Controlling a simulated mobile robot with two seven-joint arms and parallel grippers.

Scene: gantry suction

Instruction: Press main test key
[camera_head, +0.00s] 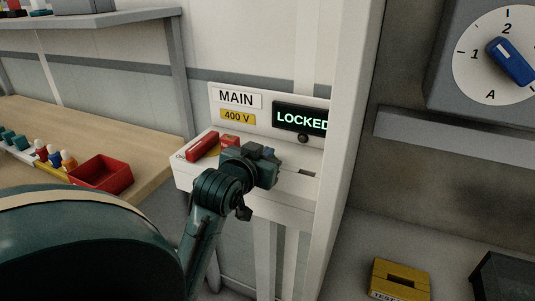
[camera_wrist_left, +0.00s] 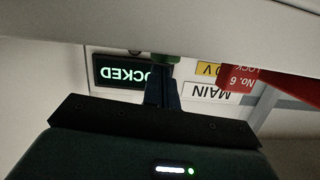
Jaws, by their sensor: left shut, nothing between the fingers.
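The MAIN panel (camera_head: 285,97) stands at mid-picture in the head view, with a yellow 400 V label (camera_head: 238,117) and a display (camera_head: 300,117) reading LOCKED in green. The display also shows upside down in the wrist view (camera_wrist_left: 122,72). My left gripper (camera_head: 264,153) is in front of the panel, above its white ledge; it is shut with nothing held. In the wrist view its fingers (camera_wrist_left: 162,92) reach up to a green piece (camera_wrist_left: 168,58), partly hidden by a pale edge. I cannot tell whether they touch it, or whether it is the test key. My right gripper is not in view.
A red lock piece (camera_head: 203,146) lies on the ledge, left of my gripper. A white post (camera_head: 350,150) stands close on the right. A red tray (camera_head: 101,175) sits on the left bench. A yellow TEST box (camera_head: 400,277) and a blue rotary switch (camera_head: 511,62) are at right.

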